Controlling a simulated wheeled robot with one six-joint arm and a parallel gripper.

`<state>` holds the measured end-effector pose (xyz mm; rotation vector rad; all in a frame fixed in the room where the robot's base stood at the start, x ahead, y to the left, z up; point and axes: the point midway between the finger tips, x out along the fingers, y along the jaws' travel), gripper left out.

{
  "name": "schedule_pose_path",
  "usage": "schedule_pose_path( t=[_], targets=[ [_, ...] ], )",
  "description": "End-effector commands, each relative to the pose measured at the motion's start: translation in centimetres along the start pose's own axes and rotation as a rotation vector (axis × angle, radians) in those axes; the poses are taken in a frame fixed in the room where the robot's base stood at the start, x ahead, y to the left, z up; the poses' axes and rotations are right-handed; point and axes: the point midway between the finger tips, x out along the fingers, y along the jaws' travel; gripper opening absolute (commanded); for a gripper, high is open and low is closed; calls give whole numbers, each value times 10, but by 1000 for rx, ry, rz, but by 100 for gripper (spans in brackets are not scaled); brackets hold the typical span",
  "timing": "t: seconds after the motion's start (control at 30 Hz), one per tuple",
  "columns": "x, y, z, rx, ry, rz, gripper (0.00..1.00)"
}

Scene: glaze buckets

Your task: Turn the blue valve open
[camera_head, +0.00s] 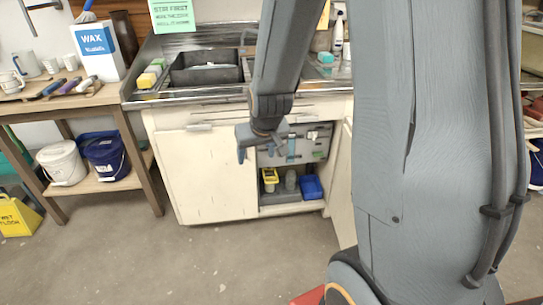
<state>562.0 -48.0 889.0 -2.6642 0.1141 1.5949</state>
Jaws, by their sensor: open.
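An open cabinet under the sink shows a grey panel (317,146) with fittings on it. A small upright blue part (292,148) on that panel may be the blue valve, but it is too small to be sure. My gripper (257,153) hangs in front of the opening's left side, left of the blue part in the picture. Its jaws are open, and I see nothing between them. The gripper and wrist hide part of the panel's left side. I cannot tell how far the gripper is from the panel.
The cabinet's left door (207,175) is shut; the right one (340,185) stands open beside the opening. A yellow container (270,179) and blue bin (311,187) sit on the cabinet floor. A wooden table (157,190) with buckets stands left. Floor in front is clear.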

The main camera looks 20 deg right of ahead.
Motion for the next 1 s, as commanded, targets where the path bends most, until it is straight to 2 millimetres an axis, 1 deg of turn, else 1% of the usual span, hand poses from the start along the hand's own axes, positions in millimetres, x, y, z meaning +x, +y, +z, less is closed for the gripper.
schedule_pose_path(
  t=[0.03, 0.07, 0.1, 0.17, 0.2, 0.27, 0.3, 0.37, 0.4, 0.47, 0.5, 0.63, 0.7, 0.8, 0.9, 1.0],
  targets=[
    [38, 7, -12, 15, 46, 5, 64],
    [53, 11, -21, 19, 76, 7, 64],
    [72, 16, -32, 27, 118, 12, 64],
    [100, 25, -49, 36, 179, 20, 64],
    [119, 31, -60, 42, 221, 26, 64],
    [146, 40, -75, 51, 283, 35, 64],
    [164, 47, -84, 56, 323, 40, 64],
    [190, 57, -98, 64, 386, 49, 64],
    [208, 64, -105, 69, 426, 56, 64],
    [232, 74, -117, 76, 489, 65, 64],
    [249, 81, -123, 81, 530, 72, 64],
    [300, 106, -140, 93, 663, 96, 64],
    [326, 119, -146, 99, 735, 109, 64],
    [359, 138, -152, 106, 836, 128, 64],
    [385, 153, -154, 111, 923, 145, 64],
    [404, 165, -154, 113, 993, 159, 64]
  ],
)
